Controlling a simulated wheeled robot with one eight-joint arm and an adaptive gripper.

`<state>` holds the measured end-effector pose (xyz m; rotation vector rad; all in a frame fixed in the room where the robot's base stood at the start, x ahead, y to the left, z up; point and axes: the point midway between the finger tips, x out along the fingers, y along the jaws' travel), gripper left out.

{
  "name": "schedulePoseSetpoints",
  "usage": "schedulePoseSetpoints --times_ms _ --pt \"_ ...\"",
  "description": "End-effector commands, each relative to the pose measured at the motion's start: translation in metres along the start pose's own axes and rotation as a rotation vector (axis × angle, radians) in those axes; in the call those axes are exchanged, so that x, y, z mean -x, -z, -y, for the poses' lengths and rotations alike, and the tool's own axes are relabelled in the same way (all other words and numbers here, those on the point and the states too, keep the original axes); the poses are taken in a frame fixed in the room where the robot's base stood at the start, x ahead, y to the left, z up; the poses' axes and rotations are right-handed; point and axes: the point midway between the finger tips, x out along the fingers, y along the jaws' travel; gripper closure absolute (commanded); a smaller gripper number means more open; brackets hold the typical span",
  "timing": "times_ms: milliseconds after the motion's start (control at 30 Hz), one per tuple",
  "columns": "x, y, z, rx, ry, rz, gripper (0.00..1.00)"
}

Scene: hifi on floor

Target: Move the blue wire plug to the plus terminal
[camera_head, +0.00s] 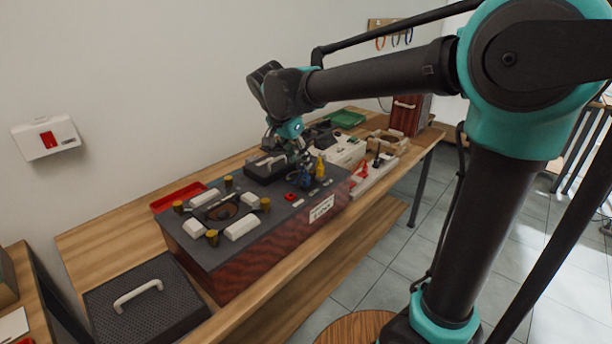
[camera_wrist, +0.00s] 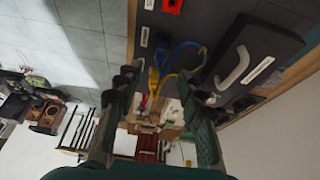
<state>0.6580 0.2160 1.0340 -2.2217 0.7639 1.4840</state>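The blue wire plug (camera_head: 305,178) stands on the dark top of the speaker-like cabinet (camera_head: 262,268), near its right front part. A yellow plug (camera_head: 320,166) stands just to its right. In the wrist view, the blue plug (camera_wrist: 160,54) and the yellow plug (camera_wrist: 153,77) show beyond and between the finger tips, with blue and yellow wires looping beside them. My gripper (camera_head: 292,152) is above the cabinet, close behind the plugs; in the wrist view its fingers (camera_wrist: 158,88) are apart with nothing between them. I cannot make out which terminal is the plus one.
A small red square part (camera_head: 290,197) and white labels lie on the cabinet top. A black lid with a white handle (camera_head: 268,164) lies close under my gripper. White blocks and brass posts surround a round opening at left. Red tray (camera_head: 178,197) is behind; other devices stand at right.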

Motion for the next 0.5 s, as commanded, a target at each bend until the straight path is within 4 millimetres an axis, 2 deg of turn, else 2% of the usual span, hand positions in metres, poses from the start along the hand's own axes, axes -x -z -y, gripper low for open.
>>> schedulePoseSetpoints --times_ms 100,300,500 --pt "-0.023 0.001 0.000 -0.003 -0.001 0.000 0.61" --pt "-0.056 0.001 0.000 -0.002 0.000 0.000 0.61" --pt "-0.077 0.000 0.000 -0.001 0.000 0.000 0.61"
